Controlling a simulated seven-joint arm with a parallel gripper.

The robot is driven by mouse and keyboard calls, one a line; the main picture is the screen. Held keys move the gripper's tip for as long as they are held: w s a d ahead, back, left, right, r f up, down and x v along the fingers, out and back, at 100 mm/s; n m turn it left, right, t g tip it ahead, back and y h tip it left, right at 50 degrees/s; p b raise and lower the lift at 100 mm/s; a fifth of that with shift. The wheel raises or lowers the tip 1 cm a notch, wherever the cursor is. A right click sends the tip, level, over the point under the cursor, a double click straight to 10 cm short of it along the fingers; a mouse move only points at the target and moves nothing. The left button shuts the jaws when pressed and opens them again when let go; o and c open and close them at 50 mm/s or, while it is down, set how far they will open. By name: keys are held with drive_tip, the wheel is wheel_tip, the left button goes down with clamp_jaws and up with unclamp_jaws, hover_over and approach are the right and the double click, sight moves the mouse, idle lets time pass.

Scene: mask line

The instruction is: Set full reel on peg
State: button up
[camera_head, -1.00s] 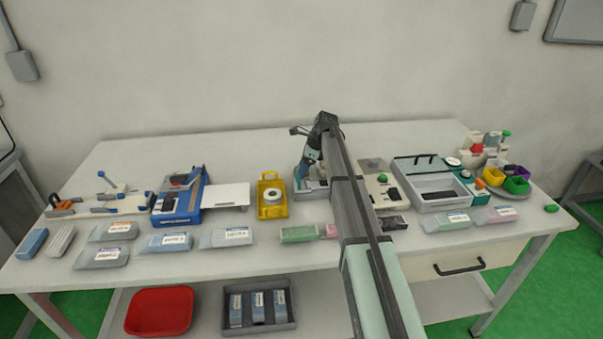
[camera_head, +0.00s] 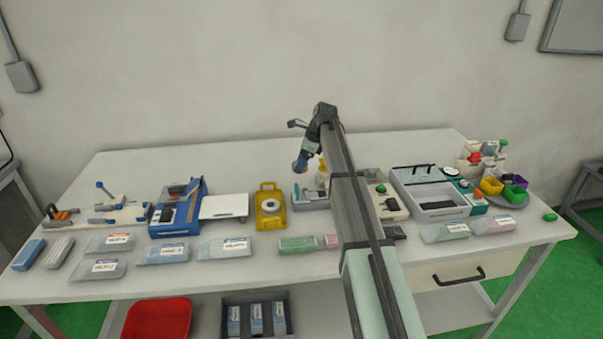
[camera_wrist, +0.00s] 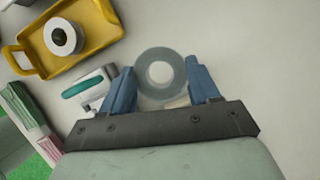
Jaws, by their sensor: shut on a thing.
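My gripper (camera_wrist: 160,88) is shut on a grey reel (camera_wrist: 148,63), a ring with a pale round centre, held between the two blue fingers. In the head view my gripper (camera_head: 299,166) hangs above the bench, over the left end of a grey station (camera_head: 310,203). The held reel is too small to make out there. A white reel with a dark core (camera_wrist: 62,37) lies in the yellow tray (camera_wrist: 95,53); that reel (camera_head: 270,206) and tray (camera_head: 268,222) also show in the head view. No peg can be made out clearly; my arm hides part of the station.
A blue device (camera_head: 176,223) and white plate (camera_head: 224,206) stand left of the tray. Green (camera_head: 298,244) and pink (camera_head: 332,241) boxes lie in front of the station. A lidded grey case (camera_head: 440,208) stands right of my arm. Labelled bags line the front edge.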

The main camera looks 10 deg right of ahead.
drive_tip(key=shift+s+d+r, duration=0.2)
drive_tip(key=shift+d+r, duration=0.4)
drive_tip(key=shift+d, duration=2.25)
drive_tip(key=shift+s+d+r, duration=0.15)
drive_tip(key=shift+d+r, duration=0.45)
drive_tip(key=shift+d, duration=2.2)
drive_tip(key=shift+s+d+r, duration=0.2)
drive_tip(key=shift+d+r, duration=0.4)
drive_tip(key=shift+d, duration=2.25)
drive_tip(key=shift+f, duration=0.1)
drive_tip(key=shift+f, duration=3.3)
drive_tip(key=shift+f, duration=0.2)
drive_tip(key=o, duration=1.1)
drive_tip(key=shift+o, duration=0.2)
